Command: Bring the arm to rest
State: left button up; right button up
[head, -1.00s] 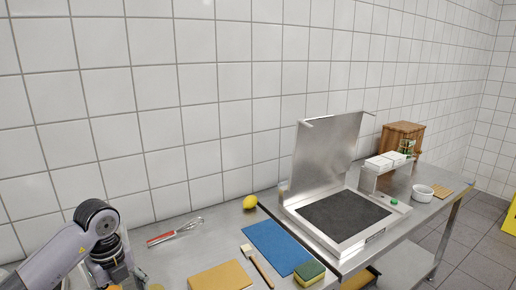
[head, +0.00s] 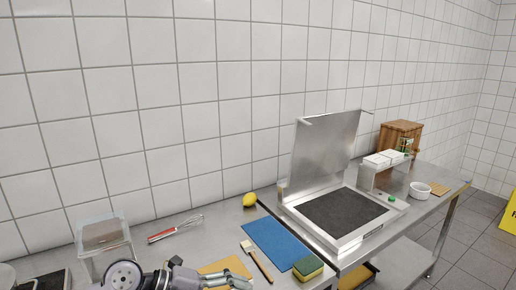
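My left gripper (head: 245,282) is low at the bottom edge of the head view, over the front of the steel counter (head: 190,250). Its fingers point right, in front of the orange-yellow board (head: 225,265), and hide part of it. I see nothing clearly held, but the fingers are small and partly cut off, so I cannot tell whether they are open or shut. My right gripper is not in view.
A clear container (head: 104,240) stands at the left. A whisk (head: 178,229), lemon (head: 249,199), blue mat (head: 272,240), brush (head: 256,262) and sponge (head: 307,268) lie on the counter. An open-lidded grill (head: 345,217) stands right of them.

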pick_arm(q)
jog(key=d+r+n+t+h, duration=0.25)
jog(key=d+r+h, duration=0.2)
jog(key=r, duration=0.35)
jog(key=w+a+r+n+t+y, duration=0.2)
jog(key=a+r+n+t, duration=0.35)
jog(key=n+t, duration=0.6)
jog(key=s+a+f+n+y, duration=0.2)
jog(key=a+f+n+y, duration=1.1)
jog(key=a+f+y, duration=0.15)
jog(key=s+f+n+g, duration=0.1)
jog(key=s+f+g, duration=0.5)
jog(key=s+f, duration=0.45)
jog(key=s+f+g, duration=0.7)
jog(key=s+f, duration=0.1)
jog(key=s, duration=0.5)
notch_tip(320, 180, down, 25)
jog(key=s+g, duration=0.1)
jog(key=s+a+f+g, duration=0.1)
jog(key=s+a+f, duration=0.1)
jog(key=s+f, duration=1.4)
jog(key=shift+s+a+f, duration=0.15)
jog(key=shift+s+f, duration=0.1)
jog(key=shift+s, duration=0.35)
